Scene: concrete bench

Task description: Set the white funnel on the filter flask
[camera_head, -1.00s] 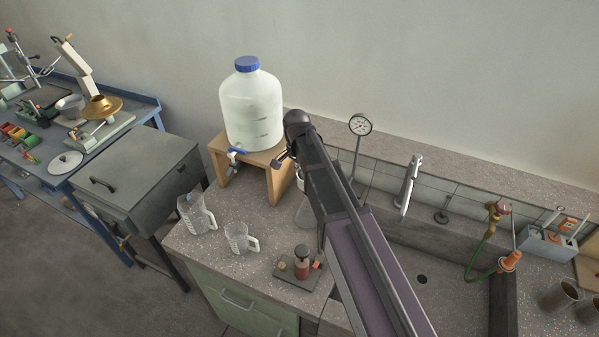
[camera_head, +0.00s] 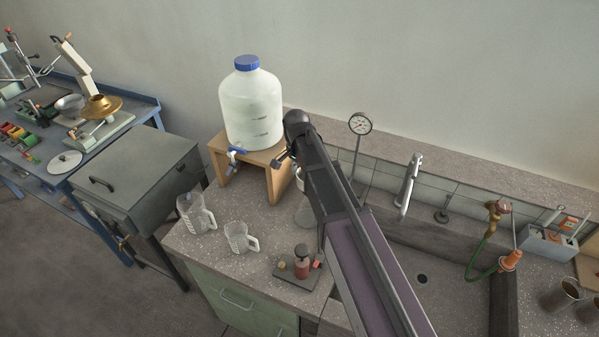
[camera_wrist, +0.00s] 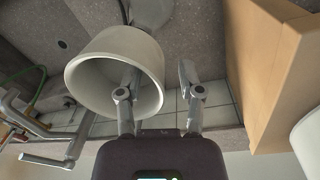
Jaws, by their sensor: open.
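The white funnel (camera_wrist: 103,52) is large in the wrist view, with its wide mouth facing the camera. My gripper (camera_wrist: 158,78) is open, with one finger inside the funnel's mouth and the other outside its wall. A gap shows between the outer finger and the wall. In the head view a small part of the funnel (camera_head: 299,182) shows beside my arm, directly above the pale filter flask (camera_head: 305,213) on the bench. A pale part of the flask (camera_wrist: 150,12) also shows behind the funnel in the wrist view. The joint between them is hidden, so I cannot tell how it sits.
A wooden stand (camera_head: 274,184) with a large water carboy (camera_head: 252,112) is close to the gripper. Two clear jugs (camera_head: 194,214) and a small stopper tray (camera_head: 298,272) stand in front. A gauge (camera_head: 360,125), a tap (camera_head: 409,184) and the sink are to the right.

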